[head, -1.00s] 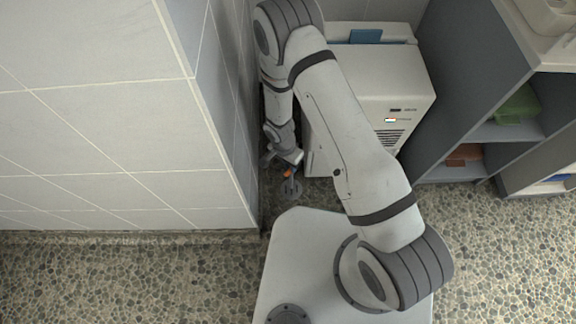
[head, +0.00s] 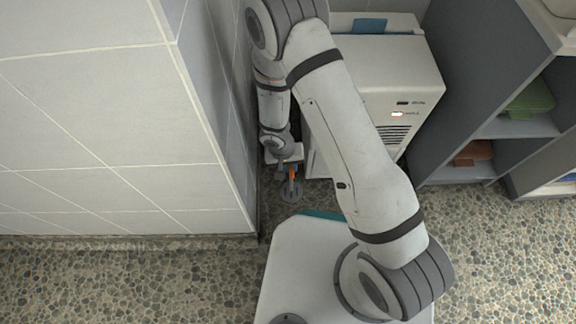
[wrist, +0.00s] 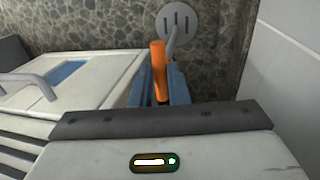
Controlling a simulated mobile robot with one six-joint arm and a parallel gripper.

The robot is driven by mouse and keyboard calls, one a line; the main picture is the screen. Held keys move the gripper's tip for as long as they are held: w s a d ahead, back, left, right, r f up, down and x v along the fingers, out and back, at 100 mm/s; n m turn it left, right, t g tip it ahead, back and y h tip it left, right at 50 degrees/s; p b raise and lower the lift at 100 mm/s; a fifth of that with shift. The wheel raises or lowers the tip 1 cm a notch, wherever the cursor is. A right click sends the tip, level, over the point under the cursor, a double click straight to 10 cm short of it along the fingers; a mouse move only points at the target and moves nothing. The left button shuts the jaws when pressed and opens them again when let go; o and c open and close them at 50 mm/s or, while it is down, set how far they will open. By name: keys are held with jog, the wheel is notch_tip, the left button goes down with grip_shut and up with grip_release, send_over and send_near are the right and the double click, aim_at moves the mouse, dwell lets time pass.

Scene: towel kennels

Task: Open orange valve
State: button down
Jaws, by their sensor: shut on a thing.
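The orange valve handle (wrist: 159,66) stands in the wrist view between the two blue fingers of my gripper (wrist: 159,82). My gripper is shut on it. A grey curved pipe (wrist: 173,45) rises beside the handle from a round slotted floor drain (wrist: 177,20). The lower part of the handle is hidden behind my gripper body in the wrist view.
The tiled wall (head: 205,120) is close on the left of my arm. The white machine (head: 385,75) is close on the right, with a grey shelf unit (head: 465,100) beyond it. The drain (head: 291,191) lies just ahead of my base. Pebbled floor is clear at lower left.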

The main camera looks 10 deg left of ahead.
jog(key=shift+s+d, duration=0.15)
jog(key=shift+s, duration=0.05)
dwell(0.3)
jog(key=c, duration=1.4)
grip_release()
jog(key=shift+w, duration=0.1)
notch_tip(320, 180, up, 8)
jog(key=a+p, duration=0.1)
jog(key=p, duration=0.3)
jog(key=shift+a+f, duration=0.15)
jog(key=shift+a, duration=0.2)
jog(key=shift+s+d, duration=0.1)
jog(key=shift+s, duration=0.1)
